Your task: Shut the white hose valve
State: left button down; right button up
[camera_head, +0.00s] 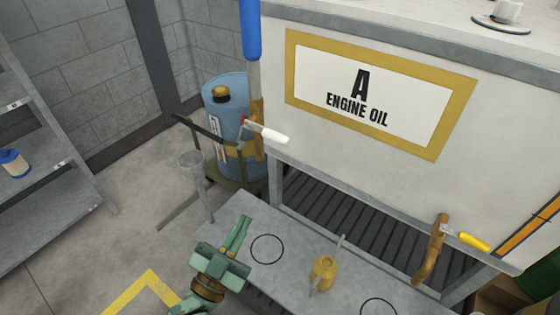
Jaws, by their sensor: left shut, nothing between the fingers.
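The white valve handle (268,132) sticks out to the right, tilted slightly downward, from a brown pipe (258,150) at the left edge of the tank. A blue hose (250,30) hangs above that pipe. My left gripper (243,226), green, is shut and empty. It shows lower in the view than the white handle and apart from it, over the left end of the grey bench. My right gripper is not in view.
The tank carries an "A ENGINE OIL" sign (370,95). A yellow-handled valve (474,242) sits lower right. A brass can (323,273) stands on the grey bench (290,262). A blue drum (226,105) on a cart stands behind the white handle. A grey shelf (55,215) is at left.

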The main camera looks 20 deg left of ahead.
pick_arm(q)
notch_tip(320, 180, up, 3)
jog(key=t, duration=0.1)
jog(key=b, duration=0.1)
send_near(272, 136)
jog(key=f+x, duration=0.1)
jog(key=x, duration=0.5)
jog(key=shift+w+t, duration=0.3)
jog(key=shift+w, duration=0.1)
jog(key=n+y+p, duration=0.1)
jog(key=n, duration=0.1)
jog(key=r+n+y+p, duration=0.1)
jog(key=n+y, duration=0.1)
jog(key=n+t+y+p, duration=0.1)
jog(key=n, duration=0.1)
jog(key=shift+d+r+y+p, duration=0.2)
jog(key=shift+d+y+p, duration=0.1)
jog(key=shift+d+y, duration=0.1)
